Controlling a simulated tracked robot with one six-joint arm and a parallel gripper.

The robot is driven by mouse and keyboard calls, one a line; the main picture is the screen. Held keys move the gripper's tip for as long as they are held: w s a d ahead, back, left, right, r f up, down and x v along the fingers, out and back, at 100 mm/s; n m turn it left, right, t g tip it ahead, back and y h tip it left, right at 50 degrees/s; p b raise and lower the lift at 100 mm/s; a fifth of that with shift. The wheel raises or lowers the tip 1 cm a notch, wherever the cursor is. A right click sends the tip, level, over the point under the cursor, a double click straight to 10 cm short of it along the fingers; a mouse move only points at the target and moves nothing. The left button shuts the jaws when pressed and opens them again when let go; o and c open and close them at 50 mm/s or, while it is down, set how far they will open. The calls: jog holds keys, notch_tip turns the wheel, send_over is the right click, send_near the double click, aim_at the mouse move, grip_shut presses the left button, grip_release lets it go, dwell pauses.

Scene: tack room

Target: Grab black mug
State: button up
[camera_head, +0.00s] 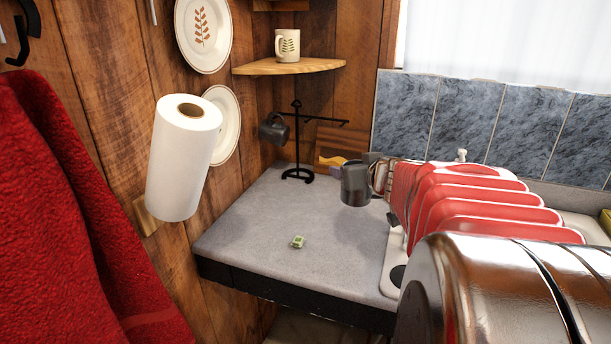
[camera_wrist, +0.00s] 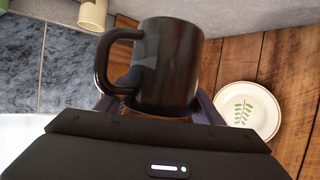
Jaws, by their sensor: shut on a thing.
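A black mug (camera_wrist: 168,65) fills the middle of the wrist view, with its handle to the left. My gripper (camera_wrist: 162,112) is shut on it, with a dark finger at each side of its lower part. In the head view a dark mug (camera_head: 354,185), which looks like the same one, is above the grey counter, left of the red ribbed things. My gripper is mostly hidden there. Another dark mug (camera_head: 274,128) hangs on the left side of a black mug stand (camera_head: 297,140).
A grey counter (camera_head: 250,220) has clear room at its left and a small green item (camera_head: 297,242). Red ribbed things (camera_head: 470,200) and a shiny metal appliance (camera_head: 520,290) crowd the right. A corner shelf (camera_head: 290,67) holds a white mug (camera_head: 287,45). A paper roll (camera_head: 182,160) is at left.

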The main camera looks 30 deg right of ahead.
jog(key=shift+r, duration=0.5)
